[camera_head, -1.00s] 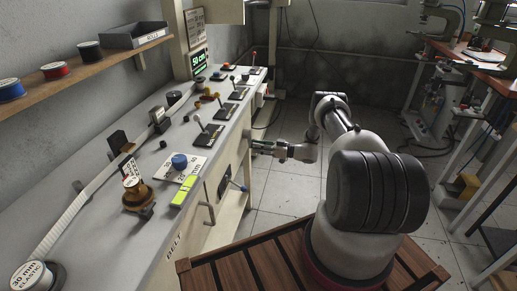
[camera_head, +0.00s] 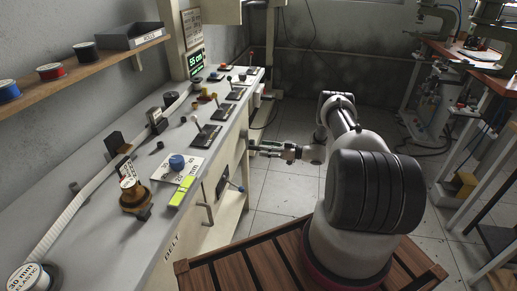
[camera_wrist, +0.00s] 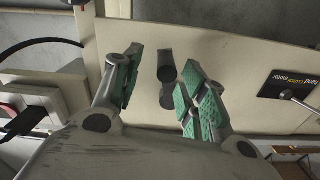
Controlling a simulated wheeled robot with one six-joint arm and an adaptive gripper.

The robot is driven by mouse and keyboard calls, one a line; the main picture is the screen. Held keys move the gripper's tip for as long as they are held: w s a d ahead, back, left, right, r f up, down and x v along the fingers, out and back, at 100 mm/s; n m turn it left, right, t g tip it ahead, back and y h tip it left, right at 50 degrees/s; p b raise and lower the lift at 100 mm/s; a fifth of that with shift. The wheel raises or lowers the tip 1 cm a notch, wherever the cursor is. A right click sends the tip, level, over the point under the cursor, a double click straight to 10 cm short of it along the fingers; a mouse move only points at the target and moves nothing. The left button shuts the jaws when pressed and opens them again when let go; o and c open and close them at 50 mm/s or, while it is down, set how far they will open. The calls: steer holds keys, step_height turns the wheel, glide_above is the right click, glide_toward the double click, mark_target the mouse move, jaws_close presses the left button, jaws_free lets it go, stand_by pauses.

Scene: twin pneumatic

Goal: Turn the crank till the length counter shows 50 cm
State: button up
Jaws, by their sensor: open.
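The length counter (camera_head: 195,61) is a dark display with green digits beside the post at the back of the machine bench. It reads 55 cm. My gripper (camera_head: 259,149) is at the right side of the bench. In the wrist view my gripper (camera_wrist: 162,82) has its green-padded fingers apart. A dark round handle (camera_wrist: 166,66), which looks like the crank's grip, stands between the fingers, with a gap visible on its left. I cannot tell whether the right finger touches it. The crank's arm is not clearly seen, and the head view does not show the crank clearly.
The bench top (camera_head: 95,235) carries several levers, a blue knob (camera_head: 177,162), and a white elastic strip (camera_head: 82,205). In the wrist view a black label with a lever (camera_wrist: 289,88) is on the panel at right.

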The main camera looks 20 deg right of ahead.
steer(key=v, duration=0.7)
steer(key=shift+d, duration=0.2)
steer(key=shift+s, duration=0.15)
